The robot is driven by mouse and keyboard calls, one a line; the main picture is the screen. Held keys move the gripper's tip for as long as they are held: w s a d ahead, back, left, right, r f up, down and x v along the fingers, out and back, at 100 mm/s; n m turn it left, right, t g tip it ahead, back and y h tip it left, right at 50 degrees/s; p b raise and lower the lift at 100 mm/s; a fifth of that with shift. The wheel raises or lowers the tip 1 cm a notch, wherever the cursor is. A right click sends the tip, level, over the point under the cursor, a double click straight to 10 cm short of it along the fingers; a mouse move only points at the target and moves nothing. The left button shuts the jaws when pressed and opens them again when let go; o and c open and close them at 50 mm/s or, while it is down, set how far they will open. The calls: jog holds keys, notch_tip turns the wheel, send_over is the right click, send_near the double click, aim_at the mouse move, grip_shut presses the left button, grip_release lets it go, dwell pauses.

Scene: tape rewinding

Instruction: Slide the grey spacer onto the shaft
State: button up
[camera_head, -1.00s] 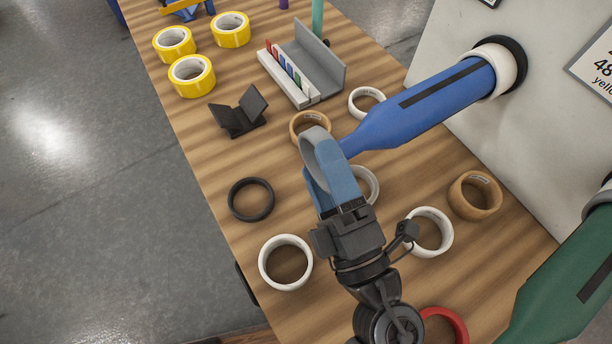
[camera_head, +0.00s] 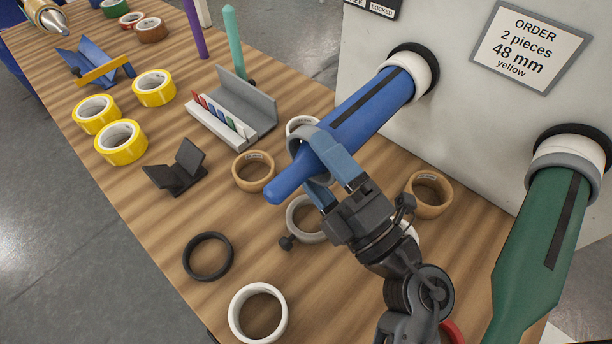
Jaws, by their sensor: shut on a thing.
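I cannot tell whether the ring touches the shaft. The blue shaft slopes up to a white collar (camera_head: 422,75) at the pale panel.
A green shaft (camera_head: 541,225) with a grey ring (camera_head: 567,161) near its base stands at right. Tan, white and black rings lie on the wooden table (camera_head: 135,235) below. Yellow tape rolls (camera_head: 121,142), a black stand (camera_head: 178,167) and a grey rack (camera_head: 245,108) are at left.

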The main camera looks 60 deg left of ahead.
aim_at(403, 105)
jog(key=shift+w+a+b, duration=0.55)
jog(key=shift+w+b, duration=0.05)
jog(key=shift+w, duration=1.1)
jog(key=shift+w+a+b, duration=0.5)
jog(key=shift+w+b, duration=0.1)
jog(key=shift+w, duration=1.15)
jog(key=shift+w+a+b, duration=0.55)
jog(key=shift+w+b, duration=0.05)
jog(key=shift+w, duration=1.1)
jog(key=shift+w+a+f+b, duration=0.1)
jog(key=shift+w+a+b, duration=0.25)
jog(key=shift+w+b, duration=0.55)
jog(key=shift+w+a+b, duration=0.3)
jog(key=shift+w+b, duration=0.25)
jog(key=shift+w, duration=0.65)
jog(key=shift+w+a+f+b, duration=0.1)
jog(key=shift+w+a+b, duration=0.25)
jog(key=shift+w+b, duration=0.55)
jog(key=shift+w+a+r+b, duration=0.1)
jog(key=shift+w+a+b, duration=0.1)
jog(key=shift+w, duration=0.35)
jog(key=shift+w+a+r+b, duration=0.1)
jog(key=shift+w+b, duration=0.05)
jog(key=shift+w, duration=0.4)
jog(key=shift+w, duration=0.1)
jog(key=shift+w+a+b, duration=0.15)
jog(key=shift+w+b, duration=0.15)
jog(key=shift+b, duration=0.1)
jog(key=shift+f, duration=0.1)
jog(key=o, duration=0.7)
